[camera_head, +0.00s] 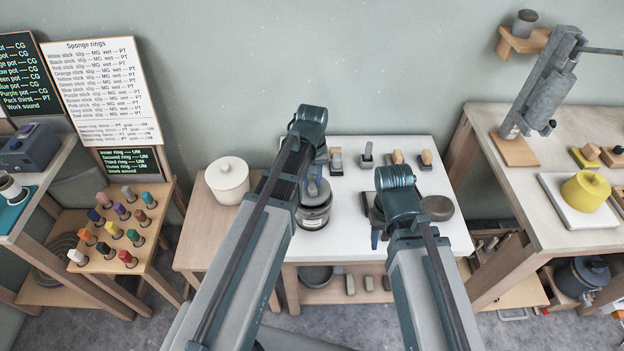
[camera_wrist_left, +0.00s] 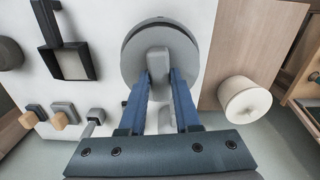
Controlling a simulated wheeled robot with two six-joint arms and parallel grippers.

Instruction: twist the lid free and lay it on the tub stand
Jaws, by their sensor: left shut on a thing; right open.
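A dark grey tub (camera_head: 313,219) stands on the white table (camera_head: 345,150), partly hidden behind my left arm. Its round grey lid (camera_head: 325,200) sits at its top; in the left wrist view the lid (camera_wrist_left: 185,58) is seen from above with a raised grey knob. My left gripper (camera_wrist_left: 159,75) is shut on the knob, one blue finger on each side. I cannot tell whether the lid is loose from the tub. My right gripper (camera_head: 376,236) is open and empty, to the right of the tub. I cannot tell for sure which surface is the tub stand.
A white lidded pot (camera_head: 228,180) stands on a lower wooden surface (camera_head: 195,248) left of the white table. A dark round object (camera_head: 437,208) and several small handled blocks (camera_head: 397,157) lie on the table. In the left wrist view a black square pan (camera_wrist_left: 72,62) lies left of the lid.

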